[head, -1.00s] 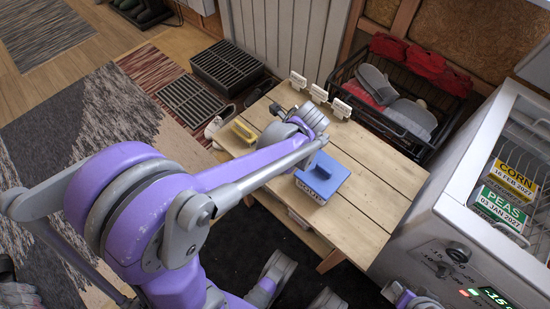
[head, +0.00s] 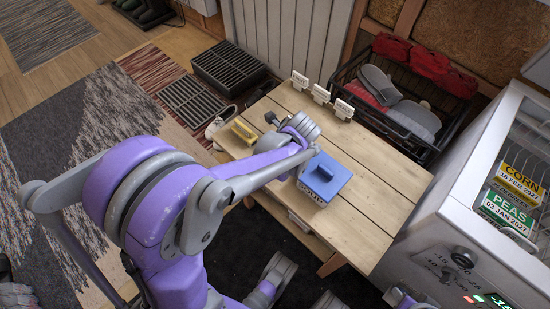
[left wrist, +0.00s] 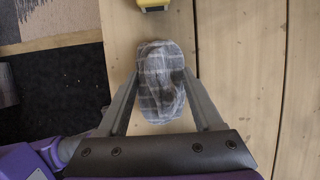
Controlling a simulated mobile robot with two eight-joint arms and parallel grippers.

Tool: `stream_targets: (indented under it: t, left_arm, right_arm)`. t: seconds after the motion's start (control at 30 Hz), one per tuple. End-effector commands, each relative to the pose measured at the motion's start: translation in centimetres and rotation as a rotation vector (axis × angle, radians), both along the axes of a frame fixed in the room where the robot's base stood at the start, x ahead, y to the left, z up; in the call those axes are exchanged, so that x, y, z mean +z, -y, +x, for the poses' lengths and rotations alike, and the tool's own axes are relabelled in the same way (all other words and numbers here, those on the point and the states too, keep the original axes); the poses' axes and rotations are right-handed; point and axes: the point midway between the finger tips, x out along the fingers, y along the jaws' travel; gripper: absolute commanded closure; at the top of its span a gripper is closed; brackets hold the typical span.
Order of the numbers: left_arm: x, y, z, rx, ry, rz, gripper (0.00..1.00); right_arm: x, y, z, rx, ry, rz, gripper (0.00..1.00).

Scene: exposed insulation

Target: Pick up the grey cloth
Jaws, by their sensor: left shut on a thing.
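The grey checked cloth (left wrist: 160,72) is a bunched lump between the two fingers of my left gripper (left wrist: 160,92) in the left wrist view. The fingers press on it from both sides, and the wooden table (left wrist: 236,60) lies below. I cannot tell how far the cloth is above the table. In the head view the left wrist is over the table's left part, and my own arm hides the cloth and fingertips.
A yellow object (head: 243,132) lies on the table, just beyond the cloth. A blue-lidded SOUP box (head: 324,177) stands to the right. White clips (head: 320,93) line the back edge. A black crate (head: 445,128) and a white freezer (head: 437,237) flank the table.

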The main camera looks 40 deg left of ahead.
Motion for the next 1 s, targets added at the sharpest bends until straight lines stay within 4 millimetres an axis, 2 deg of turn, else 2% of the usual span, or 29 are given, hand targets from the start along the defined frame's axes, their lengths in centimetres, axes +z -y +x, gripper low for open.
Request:
stream_targets:
  t: [0.33, 0.47, 0.7, 0.83, 1.0]
  left_arm:
    - [0.6, 0.0, 0.0, 0.0, 0.0, 0.0, 0.85]
    - [2.7, 0.0, 0.0, 0.0, 0.001, 0.0, 0.85]
    - [7.6, 0.0, -0.1, 0.0, 0.0, 0.0, 0.85]
    - [9.3, 0.0, 0.0, 0.0, 0.0, 0.0, 0.85]
    - [10.1, 0.0, 0.0, 0.0, 0.0, 0.0, 0.85]
  right_arm:
    - [0.3, 0.0, 0.0, 0.0, 0.001, 0.0, 0.55]
    - [1.2, 0.0, -0.1, 0.0, 0.004, 0.0, 0.55]
    - [3.1, 0.0, -0.2, 0.0, 0.011, 0.0, 0.55]
    - [3.6, 0.0, -0.3, 0.0, 0.013, 0.0, 0.55]
    - [3.8, 0.0, -0.3, 0.0, 0.013, 0.0, 0.55]
